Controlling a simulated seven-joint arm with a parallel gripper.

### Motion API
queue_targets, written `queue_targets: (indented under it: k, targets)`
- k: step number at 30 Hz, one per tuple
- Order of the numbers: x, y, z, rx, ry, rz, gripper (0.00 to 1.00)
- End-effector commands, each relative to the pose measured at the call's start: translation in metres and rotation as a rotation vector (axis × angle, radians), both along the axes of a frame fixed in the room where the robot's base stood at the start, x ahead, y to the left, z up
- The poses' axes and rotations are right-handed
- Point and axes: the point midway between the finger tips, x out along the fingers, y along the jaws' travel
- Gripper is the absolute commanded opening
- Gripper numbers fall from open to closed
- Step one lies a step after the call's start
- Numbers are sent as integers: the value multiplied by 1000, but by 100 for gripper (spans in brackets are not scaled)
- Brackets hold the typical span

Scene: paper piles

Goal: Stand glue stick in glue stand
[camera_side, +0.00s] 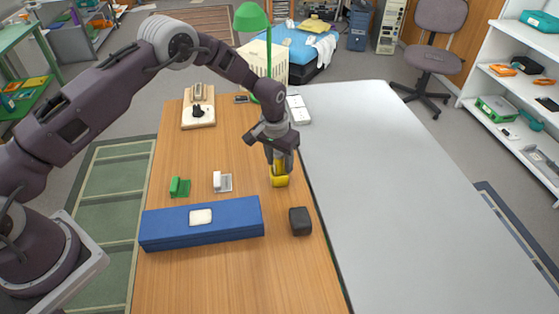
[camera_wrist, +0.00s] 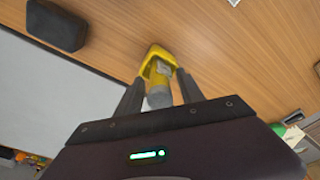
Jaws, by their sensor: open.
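The yellow glue stand (camera_side: 280,181) is on the wooden table near its right edge, directly below my gripper. It also shows in the wrist view (camera_wrist: 150,56). The glue stick (camera_wrist: 160,88), yellow with a grey end, points its grey end toward the wrist camera. Its far end meets the stand and looks to be in it, though the base of the stick is hidden. My gripper (camera_side: 280,160) points down and is open, with one finger on each side of the stick in the wrist view (camera_wrist: 158,82). In the side view the fingers mostly cover the stick.
A dark block (camera_side: 300,221) lies in front of the stand, near the table edge. A long blue box (camera_side: 235,222) with a white piece on top lies front left. Green (camera_side: 180,187) and white (camera_side: 222,182) items stand left. A grey table (camera_side: 400,180) adjoins on the right.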

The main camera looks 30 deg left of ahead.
Motion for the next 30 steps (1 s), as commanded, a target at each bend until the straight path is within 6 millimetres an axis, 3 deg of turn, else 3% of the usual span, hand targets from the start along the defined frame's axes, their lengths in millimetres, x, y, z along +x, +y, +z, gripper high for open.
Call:
queue_targets:
  k: [4,10,15,26,29,30]
  targets:
    - [-1,0,21,-1,-5,0,45]
    - [-8,0,76,-1,-6,0,45]
    - [-13,0,110,0,-3,0,45]
    - [-17,0,126,-1,-4,0,45]
    - [-27,5,162,-5,-30,2,45]
    - [-38,8,188,-8,-47,3,45]
